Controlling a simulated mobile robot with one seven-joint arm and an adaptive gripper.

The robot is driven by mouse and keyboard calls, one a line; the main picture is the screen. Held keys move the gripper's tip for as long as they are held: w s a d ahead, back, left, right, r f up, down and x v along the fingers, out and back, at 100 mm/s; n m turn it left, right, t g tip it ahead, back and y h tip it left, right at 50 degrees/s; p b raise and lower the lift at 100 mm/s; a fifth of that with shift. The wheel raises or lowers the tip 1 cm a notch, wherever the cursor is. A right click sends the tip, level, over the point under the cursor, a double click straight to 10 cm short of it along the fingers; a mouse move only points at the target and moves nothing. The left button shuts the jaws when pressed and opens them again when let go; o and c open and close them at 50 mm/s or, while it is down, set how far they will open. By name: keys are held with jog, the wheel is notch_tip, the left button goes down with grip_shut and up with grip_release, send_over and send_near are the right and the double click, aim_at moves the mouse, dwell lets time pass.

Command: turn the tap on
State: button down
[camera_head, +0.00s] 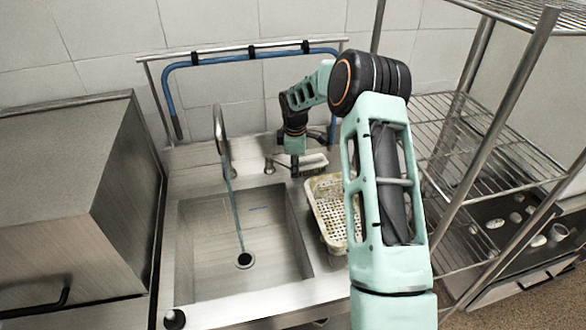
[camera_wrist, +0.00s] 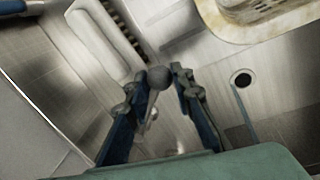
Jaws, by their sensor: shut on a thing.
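The metal tap (camera_head: 219,125) curves up at the back of the sink in the head view. A thin bluish stream (camera_head: 234,205) runs from its spout to the drain (camera_head: 244,260); the stream also shows near the drain in the wrist view (camera_wrist: 246,112). My gripper (camera_head: 295,165) is low behind the sink, right of the tap. The knob's lower part is blurred.
A perforated basket (camera_head: 328,217) stands right of the basin (camera_head: 190,255). A white brush-like thing (camera_head: 315,161) lies close beside my gripper. Wire shelving (camera_head: 480,130) stands at right, a steel cabinet (camera_head: 60,190) at left, and a blue hose (camera_head: 240,57) along the wall rail.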

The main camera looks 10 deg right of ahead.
dwell(0.3)
jog(key=c, duration=1.7)
grip_release()
jog(key=shift+o, duration=0.2)
jog(key=shift+s, duration=0.1)
